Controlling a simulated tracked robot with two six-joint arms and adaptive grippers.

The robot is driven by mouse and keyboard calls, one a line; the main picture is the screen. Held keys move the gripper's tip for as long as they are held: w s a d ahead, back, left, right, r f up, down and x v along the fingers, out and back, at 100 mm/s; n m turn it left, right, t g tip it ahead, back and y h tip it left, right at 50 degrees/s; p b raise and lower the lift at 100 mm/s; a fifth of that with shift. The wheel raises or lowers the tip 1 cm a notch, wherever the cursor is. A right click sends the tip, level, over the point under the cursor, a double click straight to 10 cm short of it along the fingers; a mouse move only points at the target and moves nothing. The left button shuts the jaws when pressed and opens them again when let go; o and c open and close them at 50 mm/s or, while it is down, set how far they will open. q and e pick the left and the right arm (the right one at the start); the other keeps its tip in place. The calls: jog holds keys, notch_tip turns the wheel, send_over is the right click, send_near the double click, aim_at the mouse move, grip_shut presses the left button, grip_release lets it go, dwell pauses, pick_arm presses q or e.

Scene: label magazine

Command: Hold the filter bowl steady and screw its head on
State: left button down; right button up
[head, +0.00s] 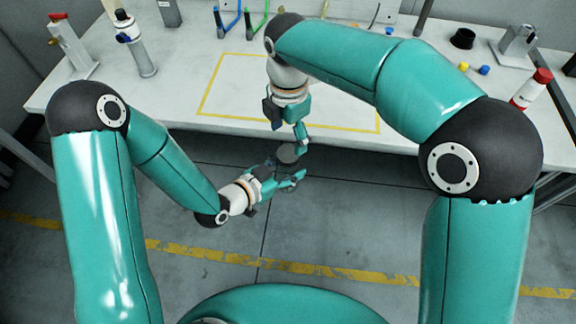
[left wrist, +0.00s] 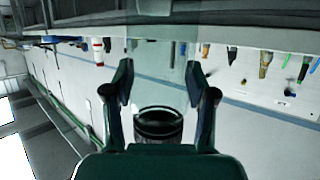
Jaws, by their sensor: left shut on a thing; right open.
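My left gripper (head: 286,179) is shut on the filter bowl and holds it in the air in front of the bench. In the left wrist view, the clear bowl (left wrist: 158,95) stands between the fingers, with a dark ring at its near end. A dark round part (head: 287,152), which looks like the filter head, shows just above my left gripper in the head view. My right gripper (head: 296,146) is open and reaches down beside this dark part. I cannot tell whether the head is seated on the bowl, as the grippers partly hide both.
The white bench (head: 180,107) lies behind the grippers, with a yellow outlined area (head: 235,88). A red-capped bottle (head: 530,90), a grey cylinder (head: 140,50), a black ring (head: 463,38) and small coloured caps stand on it. The floor below the grippers is clear.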

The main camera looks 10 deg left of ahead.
aim_at(288, 153)
jog(key=shift+f, duration=3.2)
jog(key=c, duration=1.2)
jog(key=m, duration=0.6)
jog(key=shift+m, duration=0.4)
jog(key=m, duration=1.2)
jog(key=shift+m, duration=0.3)
jog(key=m, duration=0.5)
jog(key=o, duration=1.3)
